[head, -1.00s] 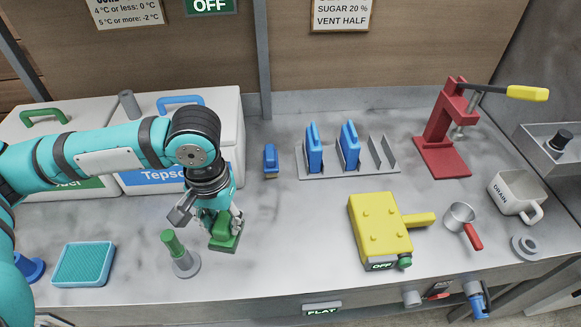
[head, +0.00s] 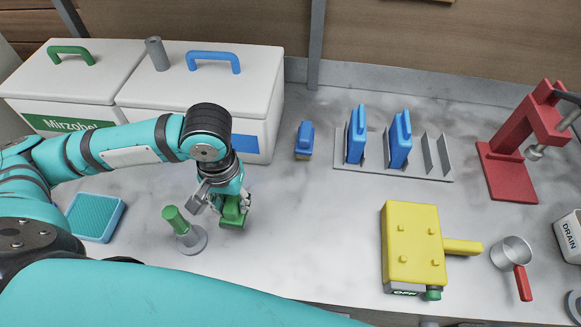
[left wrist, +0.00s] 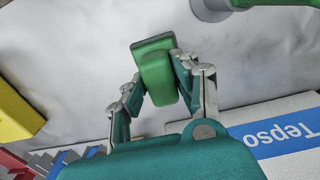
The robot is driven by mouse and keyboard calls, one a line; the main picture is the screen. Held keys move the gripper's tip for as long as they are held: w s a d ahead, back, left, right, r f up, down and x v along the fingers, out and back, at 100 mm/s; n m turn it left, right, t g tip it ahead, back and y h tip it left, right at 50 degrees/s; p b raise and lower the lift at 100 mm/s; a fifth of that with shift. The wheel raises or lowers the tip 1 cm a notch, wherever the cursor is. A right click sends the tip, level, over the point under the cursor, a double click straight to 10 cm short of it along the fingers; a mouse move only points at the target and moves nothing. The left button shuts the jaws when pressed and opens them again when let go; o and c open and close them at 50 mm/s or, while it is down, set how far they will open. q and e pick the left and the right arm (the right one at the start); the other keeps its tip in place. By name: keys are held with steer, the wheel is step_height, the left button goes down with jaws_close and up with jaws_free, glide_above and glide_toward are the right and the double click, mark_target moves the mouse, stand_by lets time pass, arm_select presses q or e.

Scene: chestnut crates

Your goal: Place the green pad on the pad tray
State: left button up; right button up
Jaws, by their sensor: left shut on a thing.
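The green pad (head: 234,213), a block with a raised grip, is held in my left gripper (head: 222,202). In the left wrist view the two fingers close on the grip of the green pad (left wrist: 157,72) from both sides. I cannot tell whether its underside touches the worktop. A blue-rimmed tray with a teal ribbed face (head: 95,216), which looks like the pad tray, lies at the left of the worktop, partly behind my arm. No pad shows on its visible part. My right gripper is not in view.
A green-handled tamper (head: 185,233) stands just left of the pad, between it and the tray. White bins (head: 205,95) stand behind. A blue brush (head: 304,141), a rack (head: 435,170) with blue pieces and a yellow block (head: 410,247) are to the right.

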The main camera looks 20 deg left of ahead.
arm_select(q)
steer(key=w+d, duration=0.1)
steer(key=w, duration=0.3)
steer(key=w+d+f+p, duration=0.1)
steer(key=w, duration=0.3)
steer(key=w+d, duration=0.2)
steer(key=w, duration=0.3)
steer(key=shift+f+p, duration=0.15)
steer(key=shift+p, duration=0.15)
steer(key=shift+w+f, duration=0.15)
step_height(320, 180, down, 3)
steer(key=shift+a+p, duration=0.1)
steer(key=shift+p, duration=0.25)
steer(key=shift+f, duration=0.15)
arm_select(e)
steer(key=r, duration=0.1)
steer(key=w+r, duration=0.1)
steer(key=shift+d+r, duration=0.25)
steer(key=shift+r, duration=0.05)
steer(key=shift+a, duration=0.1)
arm_select(q)
steer(key=o, duration=1)
steer(key=shift+f, duration=0.1)
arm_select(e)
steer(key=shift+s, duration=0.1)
